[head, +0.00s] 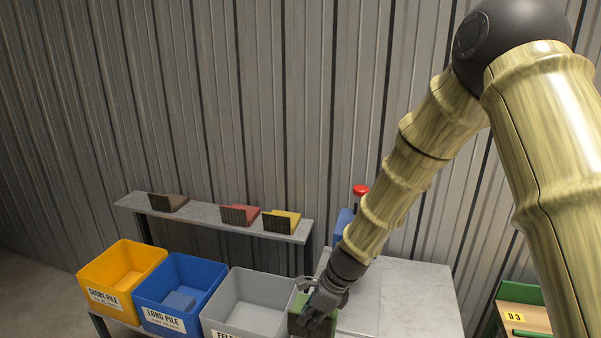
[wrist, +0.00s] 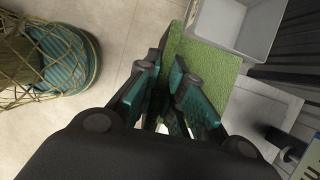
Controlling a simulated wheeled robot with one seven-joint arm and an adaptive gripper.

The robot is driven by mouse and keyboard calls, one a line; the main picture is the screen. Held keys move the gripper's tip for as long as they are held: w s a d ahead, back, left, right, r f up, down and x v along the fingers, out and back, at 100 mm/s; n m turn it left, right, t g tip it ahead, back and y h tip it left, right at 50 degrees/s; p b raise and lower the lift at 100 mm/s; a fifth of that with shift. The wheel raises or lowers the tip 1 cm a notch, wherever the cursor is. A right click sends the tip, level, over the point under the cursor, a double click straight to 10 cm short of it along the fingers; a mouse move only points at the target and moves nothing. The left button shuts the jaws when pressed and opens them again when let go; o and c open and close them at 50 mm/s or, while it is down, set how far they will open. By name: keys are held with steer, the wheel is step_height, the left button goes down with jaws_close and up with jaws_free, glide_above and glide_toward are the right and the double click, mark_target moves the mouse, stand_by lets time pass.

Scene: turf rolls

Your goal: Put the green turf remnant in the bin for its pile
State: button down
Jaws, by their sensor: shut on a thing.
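My gripper (head: 318,304) is shut on the green turf remnant (head: 297,320), just right of the grey bin. In the wrist view the remnant (wrist: 213,62) is a flat green piece beside the fingers (wrist: 172,90), close to the grey bin's rim. Three bins stand in a row: the yellow bin (head: 98,269) labelled SHORT PILE, the blue bin (head: 211,270) labelled LONG PILE, and the grey bin (head: 240,292), whose label starts with FEL and is cut off. A blue piece (head: 180,301) lies in the blue bin. The yellow and grey bins look empty.
A shelf (head: 205,221) behind the bins carries brown (head: 170,202), red (head: 240,214) and yellow (head: 283,221) samples. A grey table (head: 420,290) stands right of the bins, with a red-topped object (head: 361,190) at its back. A netted teal roll (wrist: 66,62) stands on the floor.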

steer(key=shift+s+f+n+g, duration=0.15)
steer(key=shift+f+n+g, duration=0.2)
steer(key=shift+n, duration=0.45)
steer(key=s+d+f+n+g+h, duration=0.2)
steer(key=s+d+f+n, duration=0.15)
steer(key=d+n, duration=0.55)
steer(key=s+d+f+n+g+h, duration=0.25)
steer(key=d+f+n, duration=0.3)
steer(key=n, duration=0.45)
step_height(320, 180, down, 10)
steer(key=b, duration=1)
steer(key=shift+d+r, duration=0.2)
steer(key=shift+d, duration=0.1)
